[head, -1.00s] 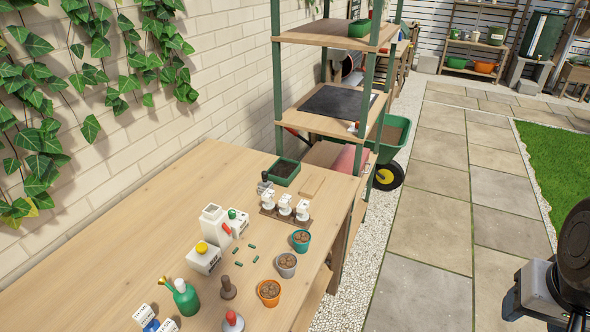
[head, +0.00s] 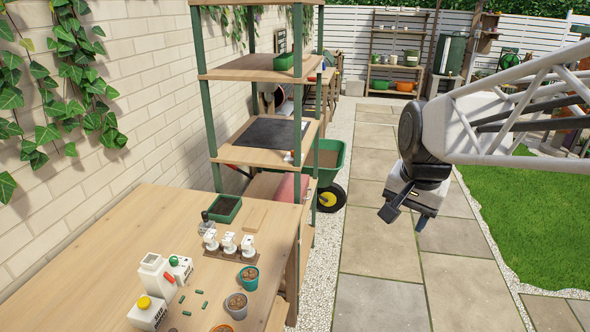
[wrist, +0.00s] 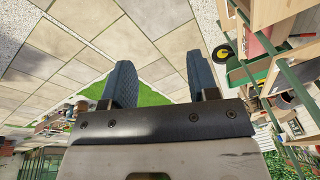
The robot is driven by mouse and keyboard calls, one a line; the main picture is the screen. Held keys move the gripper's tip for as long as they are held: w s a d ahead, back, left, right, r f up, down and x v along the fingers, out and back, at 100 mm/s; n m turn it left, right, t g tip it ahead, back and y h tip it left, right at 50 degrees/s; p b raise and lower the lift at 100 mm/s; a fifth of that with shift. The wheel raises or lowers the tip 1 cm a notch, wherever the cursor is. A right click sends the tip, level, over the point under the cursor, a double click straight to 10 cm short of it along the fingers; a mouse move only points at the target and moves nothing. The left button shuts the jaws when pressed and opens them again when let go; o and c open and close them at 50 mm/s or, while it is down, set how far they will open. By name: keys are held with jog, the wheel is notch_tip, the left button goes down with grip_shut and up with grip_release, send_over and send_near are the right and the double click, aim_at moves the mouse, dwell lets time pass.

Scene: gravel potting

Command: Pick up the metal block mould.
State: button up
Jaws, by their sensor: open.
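A small grey metal thing with a dark top (head: 206,225), which looks like the metal block mould, stands on the wooden bench in the head view. It is just in front of the green tray and behind the row of white pieces, which partly hide it. My gripper (head: 405,217) hangs over the paving, well to the right of the bench and far from the mould. In the wrist view my gripper (wrist: 160,65) has its two dark fingers apart with nothing between them. The mould cannot be made out in the wrist view.
The paving (head: 385,260) is clear.

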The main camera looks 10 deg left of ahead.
jog(key=w+a+m, duration=0.3)
jog(key=w+a, duration=0.8)
jog(key=m+g, duration=0.2)
jog(key=m, duration=0.6)
send_over(205, 212)
jog(key=shift+y, duration=0.4)
jog(key=f, duration=2.2)
jog(key=shift+w+d+f, duration=0.15)
jog(key=shift+w+d, duration=0.05)
jog(key=shift+d, duration=0.2)
jog(key=shift+a+f+m, duration=0.15)
jog(key=shift+a+m, duration=0.05)
jog(key=shift+m, duration=0.1)
jog(key=shift+a+f, duration=0.1)
jog(key=shift+f, duration=1.15)
jog(key=shift+s, duration=0.1)
